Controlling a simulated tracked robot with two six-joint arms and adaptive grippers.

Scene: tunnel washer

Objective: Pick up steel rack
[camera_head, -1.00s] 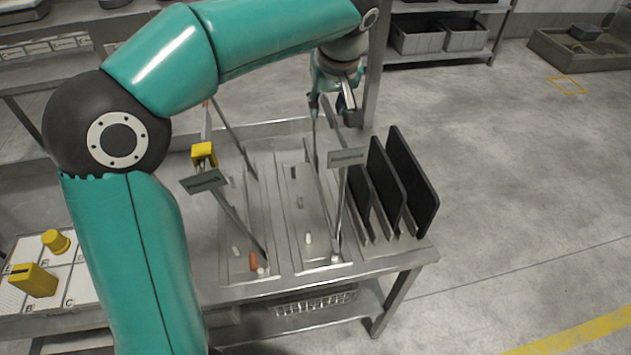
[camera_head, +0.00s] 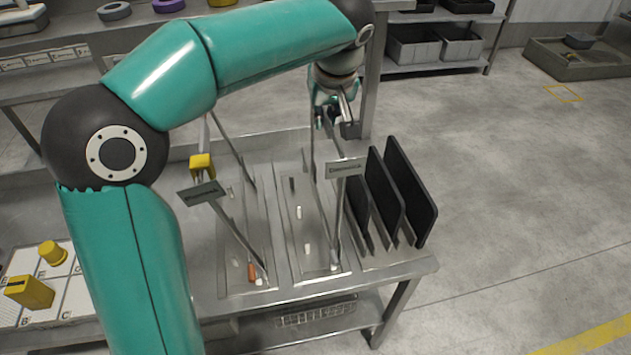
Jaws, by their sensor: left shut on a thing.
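The steel rack (camera_head: 318,268) is a shallow steel tray on a steel table, with thin upright posts, a long top bar and a grey label plate (camera_head: 344,168) at its near end. Small white pieces and a dark piece lie in it. My left gripper (camera_head: 335,127) is at the far end of the rack's top bar and is shut on it. The fingers are small in view, so the exact contact is hard to see. The rack appears to rest on the table. My right gripper is not in view.
A similar steel rack (camera_head: 250,288) stands close on the left, with a yellow block (camera_head: 201,165) by it. Upright black panels (camera_head: 410,190) stand close on the right. Yellow parts (camera_head: 30,291) lie on a white board at the far left. Open floor is at the right.

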